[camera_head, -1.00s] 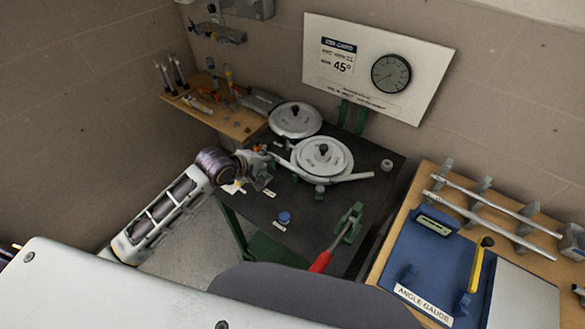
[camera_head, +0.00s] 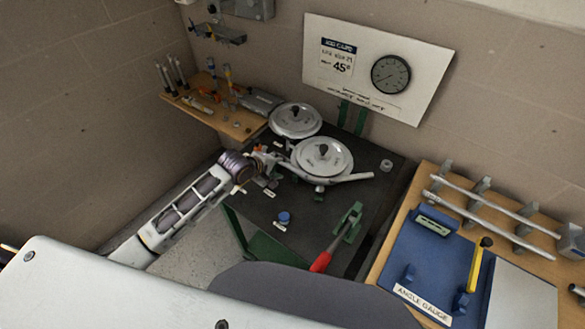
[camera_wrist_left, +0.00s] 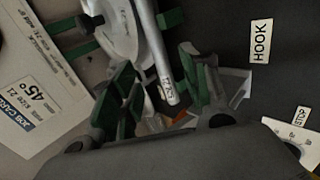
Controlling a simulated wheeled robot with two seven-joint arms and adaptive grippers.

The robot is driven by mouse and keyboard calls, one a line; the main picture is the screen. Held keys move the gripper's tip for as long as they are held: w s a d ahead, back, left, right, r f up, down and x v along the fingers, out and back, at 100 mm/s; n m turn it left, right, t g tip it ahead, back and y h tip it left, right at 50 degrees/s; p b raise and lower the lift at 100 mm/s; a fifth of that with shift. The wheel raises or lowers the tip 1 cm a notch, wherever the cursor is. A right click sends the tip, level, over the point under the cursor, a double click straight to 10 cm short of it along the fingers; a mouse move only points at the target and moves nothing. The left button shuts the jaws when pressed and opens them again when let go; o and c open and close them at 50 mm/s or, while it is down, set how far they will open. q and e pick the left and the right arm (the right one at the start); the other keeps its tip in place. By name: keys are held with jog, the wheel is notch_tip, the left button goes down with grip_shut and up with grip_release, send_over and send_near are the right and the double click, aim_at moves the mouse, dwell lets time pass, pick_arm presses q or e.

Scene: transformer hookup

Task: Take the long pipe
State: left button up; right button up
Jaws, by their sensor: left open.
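A light grey pipe (camera_head: 345,179) lies along the front of the round bender discs on the dark bench, with a bend near its middle. In the left wrist view its straight labelled end (camera_wrist_left: 155,50) runs between the fingers of my left gripper (camera_wrist_left: 160,88). My left gripper (camera_head: 268,160) is open beside that end; contact cannot be told. Two more long grey pipes, an upper one (camera_head: 500,205) and a lower one (camera_head: 475,216), rest on the rack at the right. I cannot tell which pipe is the long one. My right gripper is not in view.
The bender discs (camera_head: 323,155) stand close to my left gripper. A red-handled green tool (camera_head: 335,240) and a blue knob (camera_head: 284,217) are on the bench front. A blue angle gauge (camera_head: 430,265) lies at right. A tool shelf (camera_head: 215,112) is behind left.

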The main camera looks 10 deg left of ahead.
aim_at(289, 167)
pick_arm(q)
jog(key=shift+x, duration=0.8)
jog(key=shift+d+p+x, duration=0.2)
jog(key=shift+p+x, duration=0.1)
jog(key=shift+x, duration=0.45)
jog(key=shift+d+p+x, duration=0.15)
jog(key=shift+p+x, duration=0.1)
jog(key=shift+x, duration=1.5)
jog(key=shift+s+f, duration=0.1)
grip_shut()
